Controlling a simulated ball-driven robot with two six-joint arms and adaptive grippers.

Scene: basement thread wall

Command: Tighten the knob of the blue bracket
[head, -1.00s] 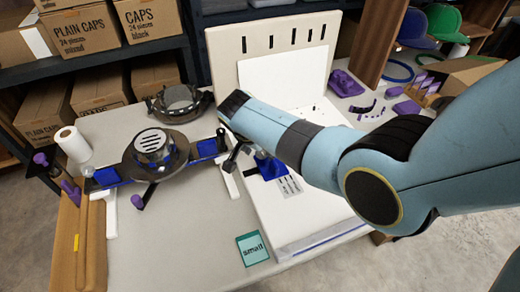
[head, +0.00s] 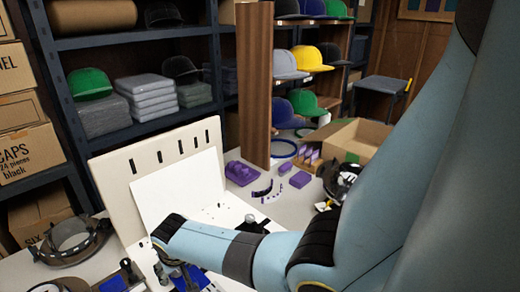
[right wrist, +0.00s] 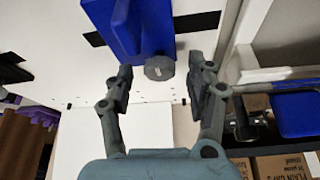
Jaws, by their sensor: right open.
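The blue bracket (right wrist: 137,28) hangs into the top of the right wrist view, beside a pale panel. Its grey round knob (right wrist: 159,67) has a light mark on its face. My right gripper (right wrist: 160,70) is open, one finger on each side of the knob in the picture, with gaps on both sides. I cannot tell whether the fingertips reach the knob's depth. In the head view the bracket (head: 186,279) shows only partly at the bottom, below my right wrist, and the knob is not clear there. My left gripper is not in view.
A pale slotted board (head: 125,172) stands behind the bracket. A round cap ring (head: 72,238) sits at the left. Purple parts (head: 243,173) and an open cardboard box (head: 358,139) lie beyond my right arm. Shelves with caps line the back.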

